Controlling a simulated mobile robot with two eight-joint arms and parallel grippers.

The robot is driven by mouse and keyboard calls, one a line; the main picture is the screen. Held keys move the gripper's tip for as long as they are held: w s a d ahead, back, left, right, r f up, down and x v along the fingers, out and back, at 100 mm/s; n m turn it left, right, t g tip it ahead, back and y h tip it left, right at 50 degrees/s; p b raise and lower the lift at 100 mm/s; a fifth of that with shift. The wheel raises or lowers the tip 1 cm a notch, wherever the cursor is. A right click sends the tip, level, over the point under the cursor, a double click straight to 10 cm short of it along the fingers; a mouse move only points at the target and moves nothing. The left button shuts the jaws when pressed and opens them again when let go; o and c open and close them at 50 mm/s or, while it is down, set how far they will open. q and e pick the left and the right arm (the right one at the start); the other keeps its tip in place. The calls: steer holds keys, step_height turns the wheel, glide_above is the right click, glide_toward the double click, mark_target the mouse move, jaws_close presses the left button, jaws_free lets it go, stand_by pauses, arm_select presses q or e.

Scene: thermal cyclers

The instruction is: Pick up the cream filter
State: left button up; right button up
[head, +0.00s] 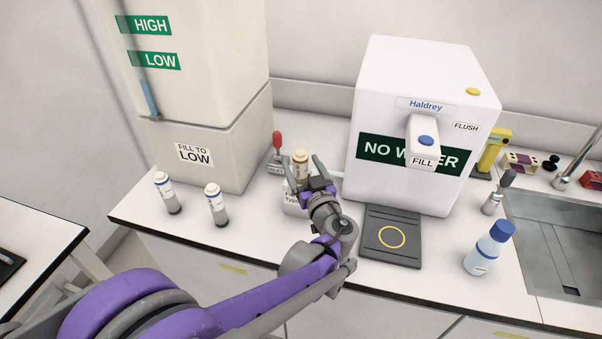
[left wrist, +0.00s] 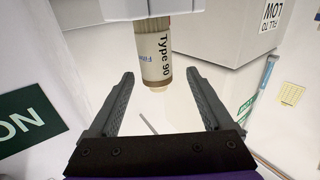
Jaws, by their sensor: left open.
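The cream filter (head: 301,162) is a small cylinder with a cream cap, upright at a white holder (head: 294,205) on the bench, between the big beige tank and the white dispenser. In the left wrist view the filter (left wrist: 155,62) shows upside down, with a "Type 90" label, between and beyond my fingertips. My left gripper (head: 307,177) is open at the filter, with its fingers to either side and visible gaps in the wrist view. It partly hides the holder. My right gripper is not in view.
The beige tank (head: 215,110) stands left, with two small vials (head: 216,205) before it. A red-topped lever (head: 277,150) is just behind left of the filter. The white dispenser (head: 370,110), dark pad (head: 390,250), blue-capped bottle (head: 485,255) and sink (head: 565,240) are right.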

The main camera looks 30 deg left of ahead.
arm_select(q)
steer(key=x, duration=0.6)
steer(key=shift+w+d+r+p, duration=0.15)
steer(key=shift+w+r+p, duration=0.05)
steer(key=shift+p, duration=0.15)
steer(key=shift+s, duration=0.15)
steer(key=shift+c, duration=1)
jaws_close()
